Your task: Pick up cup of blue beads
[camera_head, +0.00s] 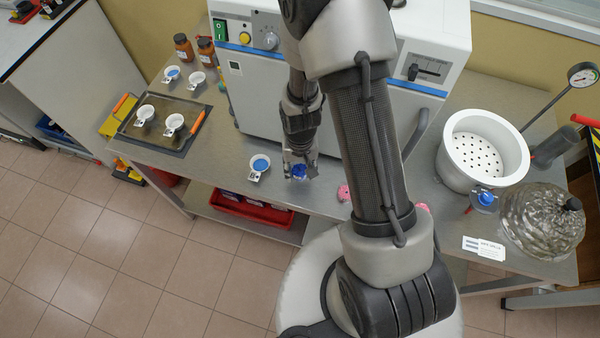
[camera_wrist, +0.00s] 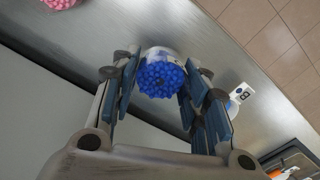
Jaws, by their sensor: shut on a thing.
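The cup of blue beads (camera_wrist: 162,76) sits between the two fingers of my gripper (camera_wrist: 158,88) in the wrist view, with blue beads heaped at its mouth and a bit of white rim behind them. My gripper is shut on this cup. In the head view the blue beads (camera_head: 299,171) show at the end of my gripper (camera_head: 300,168), over the front part of the metal bench. Most of the cup's wall is hidden by the fingers. I cannot tell whether its base touches the bench.
A white cup with blue contents (camera_head: 260,163) stands just left of my gripper. Pink beads (camera_head: 344,193) lie to the right. A large white machine (camera_head: 262,95) stands behind. A dark tray (camera_head: 150,139) with cups is at left; a white perforated pot (camera_head: 447,165) is at right.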

